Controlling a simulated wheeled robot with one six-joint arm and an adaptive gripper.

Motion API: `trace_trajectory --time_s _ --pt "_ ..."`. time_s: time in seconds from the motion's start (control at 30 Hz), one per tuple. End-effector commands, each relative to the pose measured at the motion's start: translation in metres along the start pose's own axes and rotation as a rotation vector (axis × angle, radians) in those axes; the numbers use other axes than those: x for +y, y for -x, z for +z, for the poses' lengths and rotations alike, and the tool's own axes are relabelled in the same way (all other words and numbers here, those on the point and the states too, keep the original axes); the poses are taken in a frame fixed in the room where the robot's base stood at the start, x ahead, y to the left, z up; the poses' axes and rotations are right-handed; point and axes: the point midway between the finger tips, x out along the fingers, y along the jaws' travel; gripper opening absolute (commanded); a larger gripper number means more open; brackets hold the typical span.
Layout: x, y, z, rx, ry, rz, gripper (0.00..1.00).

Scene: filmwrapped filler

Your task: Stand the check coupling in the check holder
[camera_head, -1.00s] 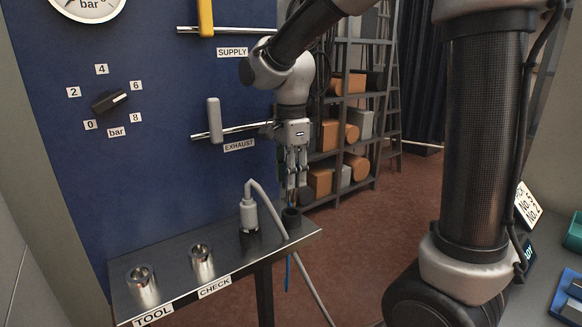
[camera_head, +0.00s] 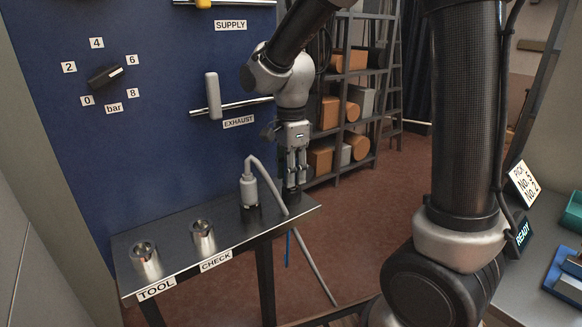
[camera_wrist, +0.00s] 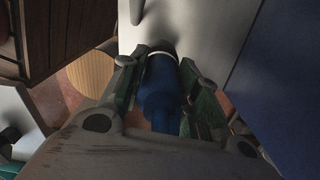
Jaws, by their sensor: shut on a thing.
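My gripper (camera_head: 292,181) is at the right end of the shelf, pointing down at the dark cup (camera_head: 291,194), which it largely hides. In the wrist view its green-padded fingers (camera_wrist: 165,88) are shut on a blue coupling (camera_wrist: 160,80) with a white ring near its far end. The coupling hardly shows in the head view, and I cannot tell whether its end is still inside the cup. The check holder (camera_head: 203,237), a shiny metal cup behind the CHECK label (camera_head: 216,261), stands left of my gripper with nothing standing in it.
A grey coupling (camera_head: 249,190) with a bent grey hose stands close left of my gripper. The tool holder (camera_head: 146,262) is at the shelf's left end. The blue panel (camera_head: 165,130) rises behind, with the exhaust lever (camera_head: 213,96) sticking out above the shelf.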

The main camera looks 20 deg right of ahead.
Motion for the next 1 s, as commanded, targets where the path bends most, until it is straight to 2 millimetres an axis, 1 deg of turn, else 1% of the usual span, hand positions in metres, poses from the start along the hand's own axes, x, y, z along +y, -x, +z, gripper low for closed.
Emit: trace_trajectory --time_s 1.0 --pt "-0.0003 -0.007 0.0001 0.0 0.0 -0.001 0.04"
